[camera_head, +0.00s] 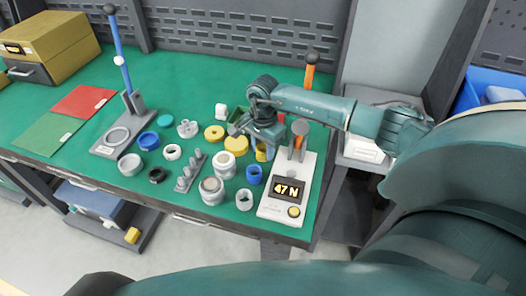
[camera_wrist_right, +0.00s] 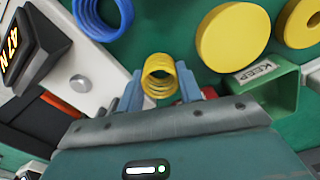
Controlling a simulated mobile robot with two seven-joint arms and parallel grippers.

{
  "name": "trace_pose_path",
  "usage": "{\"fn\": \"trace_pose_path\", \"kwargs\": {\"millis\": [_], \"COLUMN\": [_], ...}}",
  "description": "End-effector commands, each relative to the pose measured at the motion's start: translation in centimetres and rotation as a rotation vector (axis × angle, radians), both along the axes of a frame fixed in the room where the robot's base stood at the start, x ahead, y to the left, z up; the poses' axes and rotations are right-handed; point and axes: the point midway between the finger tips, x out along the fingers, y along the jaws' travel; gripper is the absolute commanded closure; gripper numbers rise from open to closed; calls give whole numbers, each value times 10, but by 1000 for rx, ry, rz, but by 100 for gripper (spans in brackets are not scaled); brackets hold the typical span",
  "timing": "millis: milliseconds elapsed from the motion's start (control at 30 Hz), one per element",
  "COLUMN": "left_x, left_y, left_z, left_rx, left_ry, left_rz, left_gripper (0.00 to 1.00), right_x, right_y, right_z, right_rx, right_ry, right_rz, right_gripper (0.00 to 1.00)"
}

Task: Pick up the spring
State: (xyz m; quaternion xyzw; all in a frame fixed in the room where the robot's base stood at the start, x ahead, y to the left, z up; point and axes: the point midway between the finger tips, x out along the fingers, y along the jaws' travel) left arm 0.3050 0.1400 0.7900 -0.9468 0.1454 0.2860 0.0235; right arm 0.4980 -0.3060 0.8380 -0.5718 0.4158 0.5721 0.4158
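A small yellow coil spring (camera_wrist_right: 160,76) stands between the two blue-grey fingers of my right gripper (camera_wrist_right: 159,80) in the wrist view. The fingertips sit against its two sides. In the head view the right gripper (camera_head: 264,147) is over the green bench, with the yellow spring (camera_head: 261,154) partly hidden beneath it. Whether the spring still touches the bench is hard to tell. A larger blue spring (camera_head: 254,174) stands nearby and also shows in the wrist view (camera_wrist_right: 102,14). My left gripper is out of view.
The white tester (camera_head: 288,195) reading 47 N stands close to the right of the gripper. A green KEEP bin (camera_wrist_right: 272,82) is close by. Several rings, caps and springs crowd the bench front. Red (camera_head: 83,101) and green (camera_head: 48,134) mats lie left.

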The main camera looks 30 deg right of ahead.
Motion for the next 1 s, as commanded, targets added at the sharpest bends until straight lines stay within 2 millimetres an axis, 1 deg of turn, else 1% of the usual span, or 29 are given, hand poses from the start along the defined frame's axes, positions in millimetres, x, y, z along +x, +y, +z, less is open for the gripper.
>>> {"fn": "trace_pose_path", "kwargs": {"millis": [33,267,467,567,667,900,1000], "left_x": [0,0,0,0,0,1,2], "left_y": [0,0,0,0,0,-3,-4], "left_z": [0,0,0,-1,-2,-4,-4], "left_rx": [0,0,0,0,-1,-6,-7], "left_ry": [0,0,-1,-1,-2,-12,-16], "left_rz": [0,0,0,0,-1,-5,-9], "left_gripper": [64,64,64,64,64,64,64], "right_x": [0,0,0,1,2,1,1], "right_y": [0,0,0,0,-1,-1,0], "right_z": [0,0,1,7,21,70,86], "right_rx": [0,0,-1,0,-1,-1,-1], "right_ry": [0,0,-1,-2,-6,-6,-4], "right_rz": [0,0,0,0,2,0,3], "right_gripper": [69,88,88,88,88,88,88]}}
